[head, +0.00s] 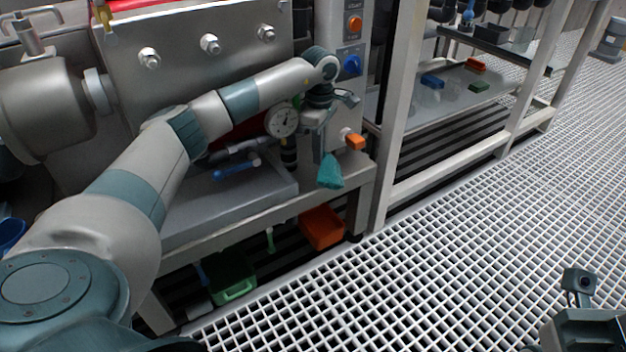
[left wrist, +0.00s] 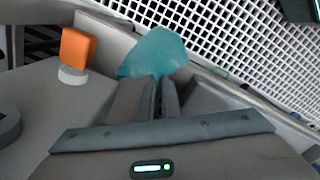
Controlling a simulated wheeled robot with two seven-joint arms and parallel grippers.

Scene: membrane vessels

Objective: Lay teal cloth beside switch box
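The teal cloth (head: 330,172) hangs bunched from my left gripper (head: 327,152), near the front right corner of the steel bench. In the left wrist view, the two fingers of the gripper (left wrist: 159,84) are closed together on the cloth (left wrist: 155,52), which spreads out past the tips. A grey upright box (head: 352,25) with an orange button and a blue knob, seemingly the switch box, stands behind my left wrist. Its lower part is partly hidden by the gripper. A dark part of my right arm shows at the lower right edge; its fingers cannot be made out.
An orange block on a white stub (head: 355,141) stands close right of the cloth; it also shows in the left wrist view (left wrist: 77,45). A dial gauge (head: 283,120) and a blue-handled tool (head: 232,171) are to the left. Orange (head: 322,228) and green (head: 233,285) bins sit below.

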